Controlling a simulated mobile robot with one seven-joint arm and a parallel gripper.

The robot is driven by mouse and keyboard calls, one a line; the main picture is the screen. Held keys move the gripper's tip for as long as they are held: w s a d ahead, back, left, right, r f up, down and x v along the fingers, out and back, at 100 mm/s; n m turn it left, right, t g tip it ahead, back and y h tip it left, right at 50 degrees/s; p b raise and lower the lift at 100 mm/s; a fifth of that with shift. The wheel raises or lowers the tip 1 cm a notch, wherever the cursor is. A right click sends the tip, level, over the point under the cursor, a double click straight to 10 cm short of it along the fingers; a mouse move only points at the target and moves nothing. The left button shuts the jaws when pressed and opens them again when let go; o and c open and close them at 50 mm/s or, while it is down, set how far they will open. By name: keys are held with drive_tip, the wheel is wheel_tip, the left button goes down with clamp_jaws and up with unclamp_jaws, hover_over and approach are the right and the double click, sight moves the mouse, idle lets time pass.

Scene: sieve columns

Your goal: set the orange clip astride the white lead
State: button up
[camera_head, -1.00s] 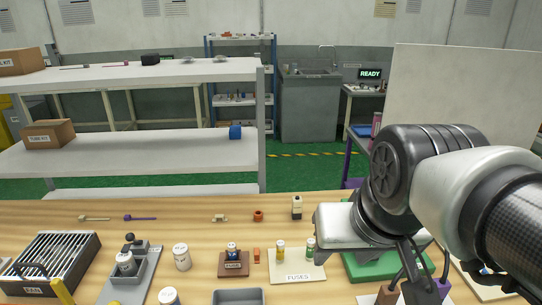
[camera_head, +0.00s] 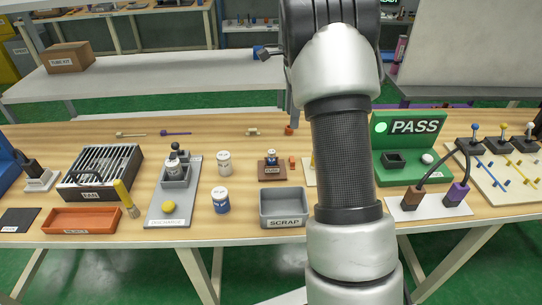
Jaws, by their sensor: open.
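A small orange piece (camera_head: 292,162), which looks like the orange clip, lies on the table just right of the brown block and behind the scrap tray. The lead board (camera_head: 490,184) stands at the right edge, with blue and yellow leads and pegs on it. A white-topped post (camera_head: 530,129) stands at its far right; the white lead itself is cut off or too faint to make out. My arm fills the middle of the view, in front of the table. My gripper cannot be made out; it is behind the arm or out of frame.
The grey scrap tray (camera_head: 284,208) stands left of my arm. The green PASS fixture (camera_head: 412,150) and a card with brown and purple plugs (camera_head: 430,205) stand between my arm and the lead board. A reddish-orange ring (camera_head: 289,130) lies farther back.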

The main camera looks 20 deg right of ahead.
drive_tip(key=b, duration=0.3)
hover_over(290, 159)
drive_tip(key=f, duration=1.2)
drive_tip(key=shift+s, duration=0.25)
drive_tip(key=shift+w+d+f+b, duration=0.15)
drive_tip(key=shift+f+b, duration=0.1)
drive_tip(key=shift+f, duration=1.15)
drive_tip(key=shift+w+a+f+b, duration=0.15)
drive_tip(key=shift+f+b, duration=0.1)
drive_tip(key=shift+f, duration=1.15)
clamp_jaws()
